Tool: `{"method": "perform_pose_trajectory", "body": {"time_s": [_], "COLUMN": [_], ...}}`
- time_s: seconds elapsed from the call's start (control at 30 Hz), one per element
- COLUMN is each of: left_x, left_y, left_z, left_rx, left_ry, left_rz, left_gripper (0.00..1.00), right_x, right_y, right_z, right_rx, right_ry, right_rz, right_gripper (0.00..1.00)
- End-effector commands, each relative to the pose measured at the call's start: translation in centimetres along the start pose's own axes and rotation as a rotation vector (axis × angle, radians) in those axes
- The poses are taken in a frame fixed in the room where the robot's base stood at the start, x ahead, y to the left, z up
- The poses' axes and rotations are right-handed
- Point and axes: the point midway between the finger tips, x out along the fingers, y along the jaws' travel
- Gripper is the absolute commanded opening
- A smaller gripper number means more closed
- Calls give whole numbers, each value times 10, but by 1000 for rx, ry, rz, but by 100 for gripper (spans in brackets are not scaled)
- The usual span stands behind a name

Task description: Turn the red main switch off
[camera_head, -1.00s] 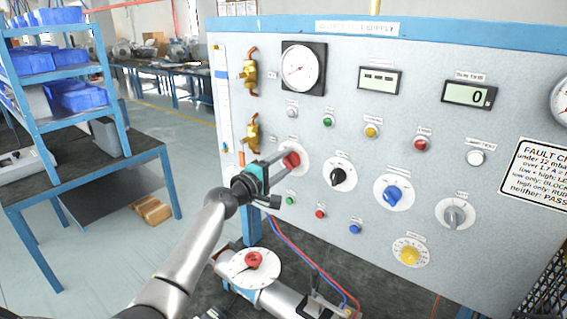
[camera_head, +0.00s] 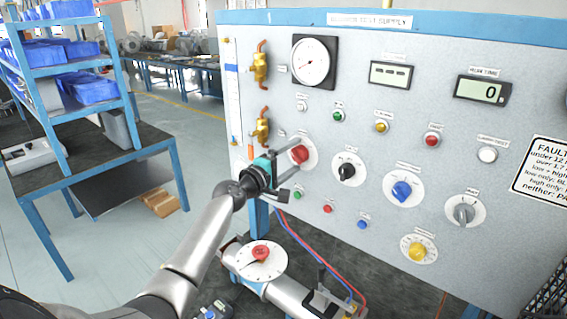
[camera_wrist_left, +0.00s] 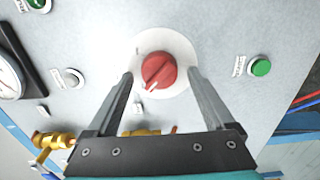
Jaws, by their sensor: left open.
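The red main switch (camera_head: 300,154) is a round red knob on a white disc at the left of the grey panel. In the left wrist view the red knob (camera_wrist_left: 159,70) has a white pointer mark toward its lower left. My left gripper (camera_head: 291,168) is open in front of the switch. In the left wrist view its two fingers (camera_wrist_left: 160,88) stand on either side of the knob, apart from it, over the white disc. I cannot tell how far the fingertips are from the panel. My right gripper is not in view.
A black knob (camera_head: 347,170), a blue knob (camera_head: 402,191) and a grey knob (camera_head: 463,213) sit to the right on the panel. Brass valve fittings (camera_head: 261,130) are at its left edge. A blower rig with a red-knobbed disc (camera_head: 261,253) stands below.

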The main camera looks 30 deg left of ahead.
Motion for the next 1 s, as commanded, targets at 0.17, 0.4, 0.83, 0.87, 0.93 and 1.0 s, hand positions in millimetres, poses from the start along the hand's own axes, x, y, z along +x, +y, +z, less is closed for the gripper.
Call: {"method": "perform_pose_trajectory", "body": {"time_s": [0.17,0.4,0.83,0.87,0.93,1.0], "left_x": [-13,-48,-115,-119,-128,-136], "left_y": [-1,-1,-2,-2,-2,-2], "left_z": [0,0,0,0,0,0], "left_rx": [2,3,0,1,2,0], "left_ry": [0,0,1,0,0,0], "left_rz": [-1,-2,-2,-3,-3,-3], "left_gripper": [87,87,87,87,87,87], "right_x": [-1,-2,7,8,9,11], "right_y": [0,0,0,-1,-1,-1], "right_z": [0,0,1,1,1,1], "right_rx": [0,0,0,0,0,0], "right_ry": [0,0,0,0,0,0], "right_rz": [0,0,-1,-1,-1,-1], "right_gripper": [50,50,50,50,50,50]}}
